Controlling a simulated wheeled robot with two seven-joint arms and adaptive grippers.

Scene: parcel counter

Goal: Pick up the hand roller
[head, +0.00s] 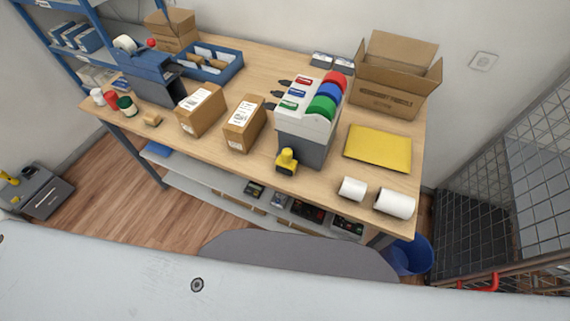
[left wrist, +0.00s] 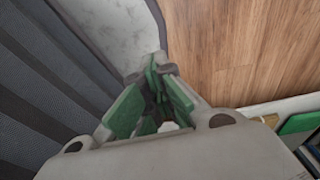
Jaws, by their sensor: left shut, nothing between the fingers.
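A small yellow and black tool (head: 287,160) stands at the front edge of the wooden counter, in front of the grey and white tape dispenser. It may be the hand roller, but it is too small to be sure. My left gripper (left wrist: 160,82) shows in the left wrist view, its green-padded fingers closed together with nothing between them. It is above the floor beside a dark ribbed surface, and the yellow tool is not clearly visible there. Neither gripper shows in the head view.
The wooden counter (head: 325,184) holds a dispenser with coloured rolls (head: 307,118), cartons (head: 243,123), a yellow envelope (head: 378,148) and white rolls (head: 394,203). A shelf with small items runs below. A blue bin (head: 408,257) and wire cage (head: 505,150) stand right.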

